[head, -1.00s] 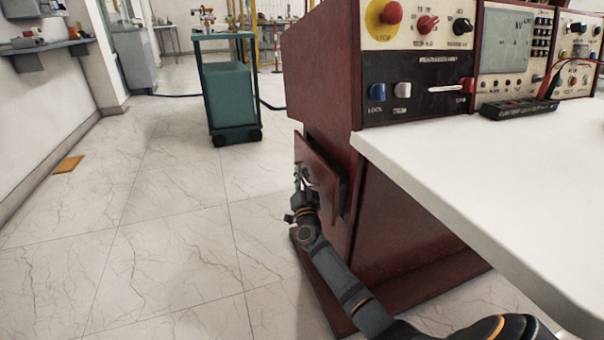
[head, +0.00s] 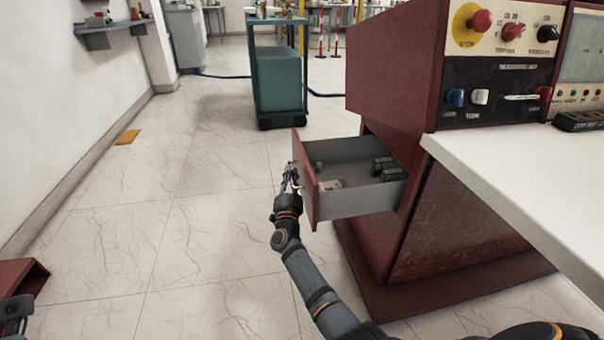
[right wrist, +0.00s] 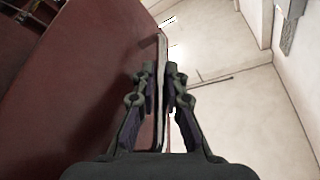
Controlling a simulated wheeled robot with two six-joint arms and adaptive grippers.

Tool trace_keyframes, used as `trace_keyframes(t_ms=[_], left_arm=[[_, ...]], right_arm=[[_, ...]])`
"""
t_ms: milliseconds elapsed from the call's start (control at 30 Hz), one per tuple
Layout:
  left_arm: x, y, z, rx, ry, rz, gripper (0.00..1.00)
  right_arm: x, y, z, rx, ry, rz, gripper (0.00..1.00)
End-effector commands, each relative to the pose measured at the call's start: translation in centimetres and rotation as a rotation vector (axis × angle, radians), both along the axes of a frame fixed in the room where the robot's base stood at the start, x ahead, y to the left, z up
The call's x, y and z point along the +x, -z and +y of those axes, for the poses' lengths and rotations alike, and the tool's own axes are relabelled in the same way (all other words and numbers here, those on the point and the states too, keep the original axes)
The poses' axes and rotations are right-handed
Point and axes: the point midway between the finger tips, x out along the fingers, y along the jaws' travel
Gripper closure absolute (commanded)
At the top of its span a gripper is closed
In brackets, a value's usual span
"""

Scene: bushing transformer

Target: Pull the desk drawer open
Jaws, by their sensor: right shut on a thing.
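The desk drawer (head: 350,202) is pulled well out of the dark red desk, with grey walls and a dark red front (head: 304,185). Small green boxes and a few small items lie inside it. My right gripper (head: 289,178) is at the drawer's front, shut on its handle. In the right wrist view the two fingers (right wrist: 162,85) close around a thin pale bar, the handle (right wrist: 160,100), beside the red drawer front (right wrist: 85,90). The handle is mostly hidden by the gripper in the head view.
The desk's white top (head: 530,180) juts out at the right, under a control panel (head: 500,75) with knobs and switches. A teal cart (head: 278,80) stands behind. An orange-brown piece (head: 128,137) lies on the floor. The tiled floor left of the drawer is clear.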

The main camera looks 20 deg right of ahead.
Motion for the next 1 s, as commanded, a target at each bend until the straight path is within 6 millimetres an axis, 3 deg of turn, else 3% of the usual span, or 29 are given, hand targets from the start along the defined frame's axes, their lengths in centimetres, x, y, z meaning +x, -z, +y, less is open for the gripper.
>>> trace_keyframes(t_ms=[600, 633, 700, 1000], left_arm=[[0.03, -0.06, -0.01, 0.0, 0.0, 0.002, 0.6], [0.03, -0.06, -0.01, 0.0, 0.0, 0.002, 0.6], [0.03, -0.06, -0.01, 0.0, 0.0, 0.002, 0.6], [0.1, 0.03, 0.0, 0.0, -0.001, 0.006, 0.6]], right_arm=[[0.16, 0.19, 0.87, 0.0, 0.001, 0.002, 1.0], [0.16, 0.19, 0.87, 0.001, 0.001, 0.003, 0.87], [0.17, 0.18, 0.87, 0.001, 0.001, 0.003, 0.79], [0.03, 0.19, 0.95, 0.0, 0.001, 0.002, 0.79]])
